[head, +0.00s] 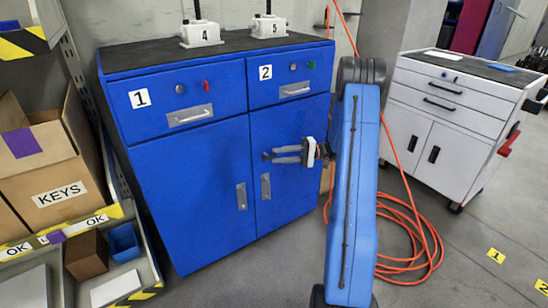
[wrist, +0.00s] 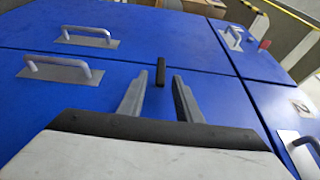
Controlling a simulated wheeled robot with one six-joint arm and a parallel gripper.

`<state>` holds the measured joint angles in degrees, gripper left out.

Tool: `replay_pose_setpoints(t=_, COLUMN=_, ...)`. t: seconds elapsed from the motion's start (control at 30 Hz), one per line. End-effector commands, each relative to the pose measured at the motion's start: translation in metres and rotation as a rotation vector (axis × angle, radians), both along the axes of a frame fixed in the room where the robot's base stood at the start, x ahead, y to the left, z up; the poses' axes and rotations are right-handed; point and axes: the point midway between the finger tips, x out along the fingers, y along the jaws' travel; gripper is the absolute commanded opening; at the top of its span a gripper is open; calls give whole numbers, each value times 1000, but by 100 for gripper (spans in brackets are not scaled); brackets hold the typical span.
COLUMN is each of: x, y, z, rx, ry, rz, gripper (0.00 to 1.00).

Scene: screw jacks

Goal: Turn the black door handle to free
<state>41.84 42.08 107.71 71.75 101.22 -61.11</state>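The black door handle (wrist: 160,72) is a short dark bar on the blue cabinet's right door, near the seam between the two doors. In the wrist view it lies between the fingertips of my gripper (wrist: 160,76), with a gap on each side. In the head view my gripper (head: 272,155) is in front of the right door (head: 295,190), fingers pointing left. A dark end of the handle (head: 266,156) shows at the fingertips; the rest is hidden. My gripper is open. Whether its fingers reach around the handle's depth is unclear.
The blue cabinet has silver pulls (head: 241,196) on its doors and drawers, and white jacks (head: 201,34) on top. Shelves with a KEYS box (head: 55,190) stand left. A white cabinet (head: 440,110) stands right. An orange hose (head: 410,235) lies on the floor.

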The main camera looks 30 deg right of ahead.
Motion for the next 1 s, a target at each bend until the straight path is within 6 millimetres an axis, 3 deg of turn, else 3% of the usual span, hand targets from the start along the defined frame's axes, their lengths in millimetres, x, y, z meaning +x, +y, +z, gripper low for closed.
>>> replay_pose_setpoints(t=0.6, x=-42, y=-112, z=-3, rx=1, ry=0, rz=-2, gripper=31)
replay_pose_setpoints(t=0.8, x=-48, y=-129, z=-3, rx=0, ry=0, rz=-1, gripper=31)
replay_pose_setpoints(t=1.0, x=-50, y=-133, z=-3, rx=1, ry=1, rz=0, gripper=31)
